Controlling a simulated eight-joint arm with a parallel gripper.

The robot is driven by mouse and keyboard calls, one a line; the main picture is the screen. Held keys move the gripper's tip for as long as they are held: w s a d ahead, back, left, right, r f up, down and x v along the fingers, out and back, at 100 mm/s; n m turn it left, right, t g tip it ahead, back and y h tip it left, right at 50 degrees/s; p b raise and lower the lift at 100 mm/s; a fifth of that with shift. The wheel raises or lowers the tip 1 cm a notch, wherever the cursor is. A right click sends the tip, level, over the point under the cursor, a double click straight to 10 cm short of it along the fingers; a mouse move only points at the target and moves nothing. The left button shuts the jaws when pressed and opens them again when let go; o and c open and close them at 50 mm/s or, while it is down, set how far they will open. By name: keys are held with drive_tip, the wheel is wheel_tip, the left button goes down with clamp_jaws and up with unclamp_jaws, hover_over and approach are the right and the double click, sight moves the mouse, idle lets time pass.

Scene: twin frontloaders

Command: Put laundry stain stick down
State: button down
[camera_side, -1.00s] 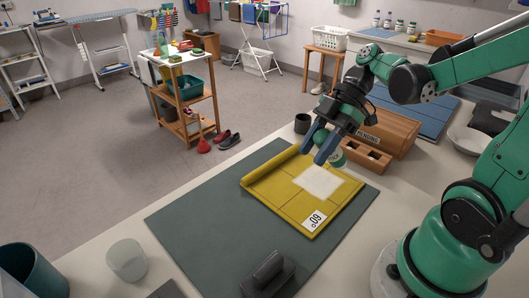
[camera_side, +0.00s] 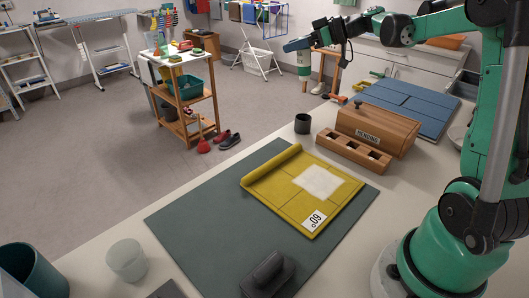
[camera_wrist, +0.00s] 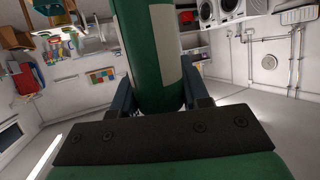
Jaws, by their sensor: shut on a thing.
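My gripper (camera_side: 298,45) is raised high, beyond the far side of the work table in the side view. Its blue fingers are shut on the laundry stain stick (camera_side: 303,66), a green and white cylinder that hangs below them. In the wrist view the stick (camera_wrist: 150,50) fills the middle as a green cylinder with a pale label, between the fingers (camera_wrist: 157,95). Nothing touches the stick except the gripper.
A dark cup (camera_side: 303,124) stands left of the block. The left mat is clear.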

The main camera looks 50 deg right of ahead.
drive_tip(key=w+d+r+m+t+h, duration=0.2)
drive_tip(key=d+h, duration=0.1)
drive_tip(key=d, duration=0.3)
wheel_tip(320, 180, down, 19)
drive_tip(key=shift+w, duration=0.1)
drive_tip(key=shift+f, duration=0.15)
drive_tip(key=shift+c, duration=2.1)
unclamp_jaws()
